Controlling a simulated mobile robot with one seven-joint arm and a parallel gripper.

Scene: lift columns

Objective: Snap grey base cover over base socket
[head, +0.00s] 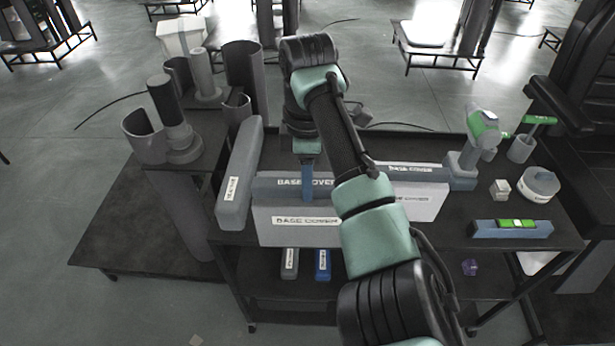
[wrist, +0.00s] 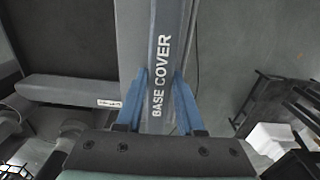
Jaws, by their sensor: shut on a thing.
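In the head view my gripper (head: 307,178) points down over the workbench, its blue finger against a long blue-grey base cover (head: 268,184) with white lettering. In the wrist view the same cover (wrist: 163,60) lies between the two blue fingers of my gripper (wrist: 160,100), which are shut on it. A lighter grey base cover (head: 285,236) with a white label stands in front of it. More labelled base cover pieces (head: 432,172) show to the right, partly hidden by my arm. I cannot tell which part is the base socket.
A long grey labelled piece (head: 238,185) lies at the bench's left end. Left of it stand grey columns and cups (head: 180,140) on a dark platform (head: 130,240). A green-grey tool (head: 484,130), a round white container (head: 541,184) and a level (head: 511,228) occupy the right side.

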